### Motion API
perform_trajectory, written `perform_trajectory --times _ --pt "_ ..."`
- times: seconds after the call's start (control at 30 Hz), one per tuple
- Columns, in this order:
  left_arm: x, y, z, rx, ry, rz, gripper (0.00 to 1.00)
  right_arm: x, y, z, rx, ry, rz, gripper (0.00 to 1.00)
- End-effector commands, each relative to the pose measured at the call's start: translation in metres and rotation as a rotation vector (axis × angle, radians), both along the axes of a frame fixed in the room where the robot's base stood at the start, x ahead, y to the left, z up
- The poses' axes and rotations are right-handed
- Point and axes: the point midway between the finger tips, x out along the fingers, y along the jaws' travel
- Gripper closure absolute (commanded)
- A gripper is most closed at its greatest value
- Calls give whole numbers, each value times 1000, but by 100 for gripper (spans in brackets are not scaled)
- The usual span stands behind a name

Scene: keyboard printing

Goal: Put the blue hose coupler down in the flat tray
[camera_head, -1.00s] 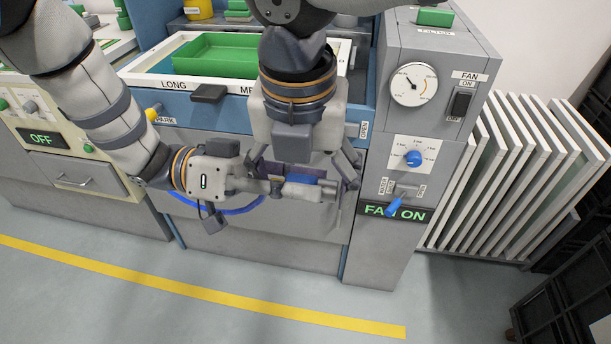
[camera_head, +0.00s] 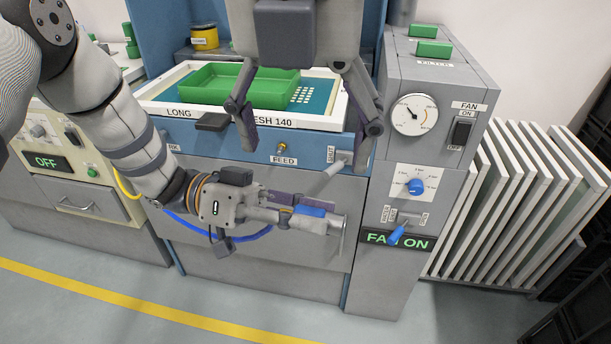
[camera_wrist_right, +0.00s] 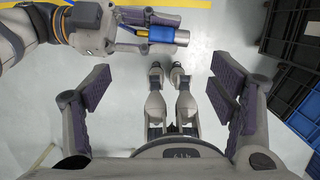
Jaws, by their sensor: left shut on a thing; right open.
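The blue hose coupler (camera_head: 311,211) is held low in front of the machine by my left gripper (camera_head: 300,214), which is shut on it. Its blue sleeve and bare metal end show beyond the fingers; the wrist view also shows the coupler (camera_wrist_right: 161,35). My right gripper (camera_head: 306,137) is open and empty, above and apart from the coupler, with its fingers spread wide. Both of its fingers show in the wrist view (camera_wrist_right: 160,92) with nothing between them. A shallow green tray (camera_head: 225,97) lies on the white-framed screen; the right gripper partly covers its right side.
The white screen frame (camera_head: 185,108) sits on the blue machine front, with a dark handle (camera_head: 212,122) projecting. A grey control box (camera_head: 433,150) with gauge and blue lever (camera_head: 397,233) stands at right, beside racked white panels (camera_head: 510,200). A blue hose (camera_head: 250,236) hangs behind my left gripper.

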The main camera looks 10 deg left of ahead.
Motion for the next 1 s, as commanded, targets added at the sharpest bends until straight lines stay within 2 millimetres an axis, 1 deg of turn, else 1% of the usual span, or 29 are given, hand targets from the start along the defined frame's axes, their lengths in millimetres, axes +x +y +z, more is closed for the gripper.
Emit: perform_trajectory --times 0.03,0.2,0.3,0.47,0.57,0.7,0.8,0.87,0.97,1.0 --pt "4 -5 -7 2 -1 -47 100 0 0 -1 0 1 0 22" --pt "18 -21 -25 1 0 -205 100 0 0 -1 0 1 0 22" --pt "23 -27 -32 2 1 -268 100 0 0 -1 0 1 0 22" --pt "28 -32 -36 1 2 -320 100 0 0 -2 -2 -2 -5 22" --pt "28 -32 -36 1 1 -329 100 1 -5 -14 -31 -55 -99 22" --pt "28 -32 -36 2 1 -328 100 4 -19 -36 -54 -177 -306 22" --pt "28 -32 -36 1 1 -327 100 7 -25 -46 -54 -228 -392 22" --pt "28 -32 -36 1 1 -327 100 10 -27 -53 -52 -240 -412 22" --pt "28 -32 -36 1 1 -327 100 16 -30 -71 -52 -239 -417 22" --pt "28 -32 -36 2 1 -327 100 19 -32 -80 -52 -237 -416 22"
